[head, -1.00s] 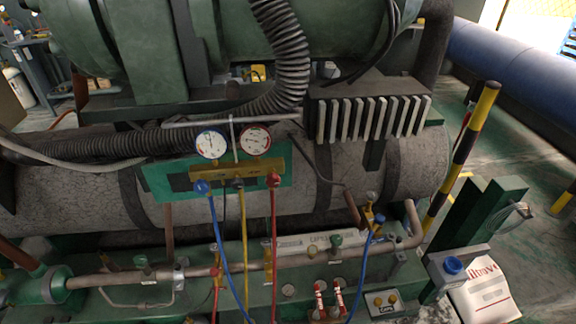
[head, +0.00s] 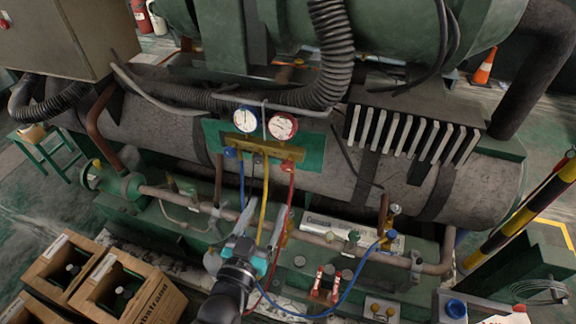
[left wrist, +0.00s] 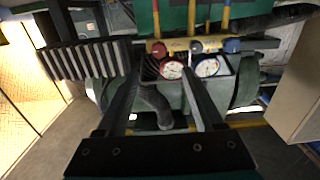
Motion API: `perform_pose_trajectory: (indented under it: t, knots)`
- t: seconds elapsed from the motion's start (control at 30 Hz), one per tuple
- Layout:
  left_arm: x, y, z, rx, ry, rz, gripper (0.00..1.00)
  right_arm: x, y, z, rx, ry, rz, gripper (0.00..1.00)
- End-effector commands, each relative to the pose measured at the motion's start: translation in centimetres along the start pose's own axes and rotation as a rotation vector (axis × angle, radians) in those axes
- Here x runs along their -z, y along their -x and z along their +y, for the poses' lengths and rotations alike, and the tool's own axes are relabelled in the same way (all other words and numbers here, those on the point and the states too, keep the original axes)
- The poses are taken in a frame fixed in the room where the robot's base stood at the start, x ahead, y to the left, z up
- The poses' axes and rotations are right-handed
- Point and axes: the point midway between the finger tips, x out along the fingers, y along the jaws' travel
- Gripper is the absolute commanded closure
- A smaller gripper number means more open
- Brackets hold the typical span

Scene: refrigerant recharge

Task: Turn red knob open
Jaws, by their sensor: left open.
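The red knob (head: 287,166) sits at the right end of the yellow gauge manifold (head: 265,148), above the red hose. It also shows in the left wrist view (left wrist: 158,49), which sees the manifold upside down. My left gripper (head: 263,212) is open and empty, below and in front of the manifold, with its fingers pointing up toward it. In the left wrist view the fingers (left wrist: 157,72) reach toward the gauges, apart from the knob as far as I can tell. The blue knob (head: 231,153) is at the manifold's left end. My right gripper does not show.
Blue, yellow and red hoses hang from the manifold close to my left gripper. Copper piping (head: 320,240) with valves runs below. A finned block (head: 410,130) is right of the manifold.

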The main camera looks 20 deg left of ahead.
Motion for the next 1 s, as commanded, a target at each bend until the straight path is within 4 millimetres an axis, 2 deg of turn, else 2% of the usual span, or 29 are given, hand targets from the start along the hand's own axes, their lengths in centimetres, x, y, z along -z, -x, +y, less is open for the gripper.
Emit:
perform_pose_trajectory:
  t: [0.13,0.6,0.8,1.0]
  knots:
    - [0.1,-2.6,0.0,0.0,0.0,0.002,0.31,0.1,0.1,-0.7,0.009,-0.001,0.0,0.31]
    - [0.0,-10.3,0.0,0.0,0.0,0.0,0.31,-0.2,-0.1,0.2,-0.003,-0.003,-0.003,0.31]
    - [-0.1,-12.4,0.1,-0.001,0.0,-0.001,0.31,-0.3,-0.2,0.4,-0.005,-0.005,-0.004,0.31]
    - [-0.1,-13.1,0.1,-0.001,0.0,-0.002,0.31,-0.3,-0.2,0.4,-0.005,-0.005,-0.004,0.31]
